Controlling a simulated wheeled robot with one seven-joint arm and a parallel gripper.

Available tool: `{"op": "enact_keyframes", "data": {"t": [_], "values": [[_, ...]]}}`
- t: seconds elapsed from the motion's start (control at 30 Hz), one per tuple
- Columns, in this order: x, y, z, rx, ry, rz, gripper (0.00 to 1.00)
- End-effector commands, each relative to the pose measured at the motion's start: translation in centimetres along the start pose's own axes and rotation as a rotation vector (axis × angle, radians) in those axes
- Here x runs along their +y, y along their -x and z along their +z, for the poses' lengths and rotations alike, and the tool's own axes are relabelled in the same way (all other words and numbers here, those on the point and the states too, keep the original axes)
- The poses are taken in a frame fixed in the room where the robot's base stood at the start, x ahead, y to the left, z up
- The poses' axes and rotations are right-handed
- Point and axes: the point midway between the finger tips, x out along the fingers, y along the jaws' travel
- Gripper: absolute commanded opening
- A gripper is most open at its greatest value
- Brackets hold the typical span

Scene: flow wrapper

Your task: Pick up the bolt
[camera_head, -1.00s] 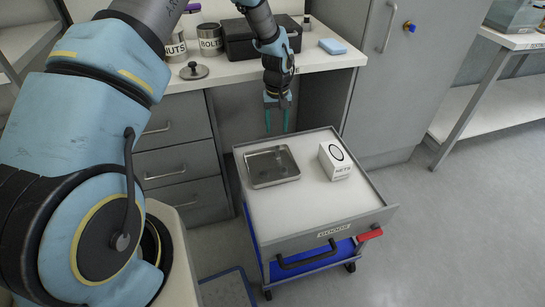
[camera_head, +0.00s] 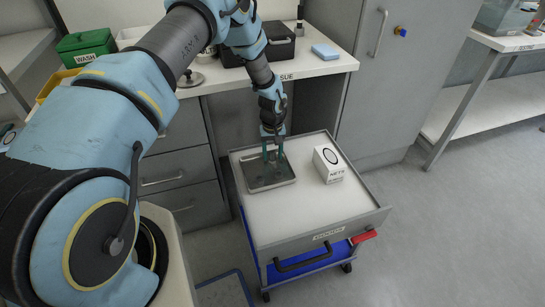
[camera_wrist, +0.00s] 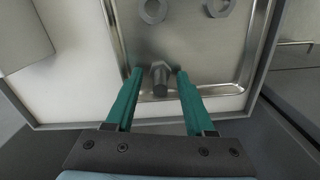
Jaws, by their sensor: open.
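The bolt (camera_wrist: 160,78) is a grey metal hex bolt in the wrist view. It lies in the metal tray (camera_head: 283,181), near the tray's edge. My gripper (camera_wrist: 160,80) has two teal fingers spread apart, one on each side of the bolt, with a gap between each finger and the bolt. In the head view my gripper (camera_head: 273,156) points down over the tray. The bolt cannot be made out in the head view.
Two metal nuts (camera_wrist: 153,11) lie in the tray beyond the bolt. A white box marked NETS or NUTS (camera_head: 329,164) stands right of the tray on the cart (camera_head: 310,215). A worktop with a black case (camera_head: 270,45) is behind. The cart's front is clear.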

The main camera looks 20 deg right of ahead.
Motion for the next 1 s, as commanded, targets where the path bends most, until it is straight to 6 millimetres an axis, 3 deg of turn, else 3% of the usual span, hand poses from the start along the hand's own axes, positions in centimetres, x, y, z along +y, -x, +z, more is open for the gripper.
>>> {"op": "enact_keyframes", "data": {"t": [0.17,0.67,1.0], "values": [[-0.01,-0.03,-0.01,0.000,0.000,0.000,0.54],[-0.02,0.00,0.00,0.000,0.000,0.000,0.00],[-0.06,-0.06,0.04,-0.001,0.000,-0.001,0.00]]}}
